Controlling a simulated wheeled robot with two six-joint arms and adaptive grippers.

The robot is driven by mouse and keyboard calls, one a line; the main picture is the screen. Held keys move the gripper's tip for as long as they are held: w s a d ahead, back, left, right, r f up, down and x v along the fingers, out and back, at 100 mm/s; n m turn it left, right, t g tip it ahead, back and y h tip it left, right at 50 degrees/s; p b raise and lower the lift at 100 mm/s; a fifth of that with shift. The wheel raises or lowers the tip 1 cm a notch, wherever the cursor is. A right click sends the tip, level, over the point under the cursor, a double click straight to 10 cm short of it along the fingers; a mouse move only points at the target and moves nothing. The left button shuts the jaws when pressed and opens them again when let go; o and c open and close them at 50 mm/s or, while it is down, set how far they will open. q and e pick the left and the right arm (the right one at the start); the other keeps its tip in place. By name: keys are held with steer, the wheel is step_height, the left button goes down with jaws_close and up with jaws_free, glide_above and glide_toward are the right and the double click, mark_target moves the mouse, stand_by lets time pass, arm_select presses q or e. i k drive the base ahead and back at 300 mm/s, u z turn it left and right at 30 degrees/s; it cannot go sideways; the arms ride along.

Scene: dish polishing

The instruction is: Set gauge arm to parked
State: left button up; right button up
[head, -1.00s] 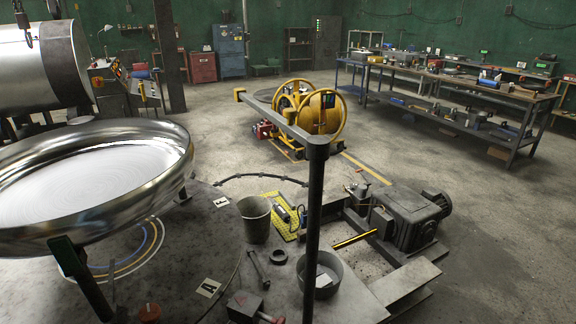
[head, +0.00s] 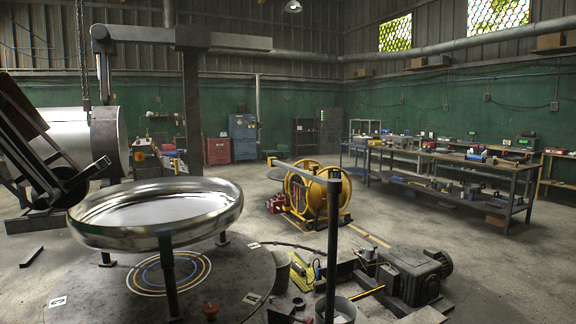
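The likely gauge arm (head: 305,171) is a grey horizontal bar on top of a dark upright post (head: 333,245), right of the round table. The bar points back and to the left, away from the dish, toward the yellow reel, and ends in a small yellowish tip. A large shiny metal dish (head: 155,236) rests on dark supports above the round table (head: 215,275). Coloured rings and small white marker plates (head: 252,298) show on the table top. Neither of my grippers is in view.
A yellow reel (head: 318,195) stands behind the bar. A grey motor unit (head: 415,275), a bucket (head: 275,270) and loose tools crowd the floor at front right. Dark machinery (head: 60,165) stands at left. Workbenches (head: 440,165) line the right.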

mark_target(334, 185)
steer(key=z, duration=0.85)
steer(key=i, duration=1.75)
steer(key=u, duration=0.5)
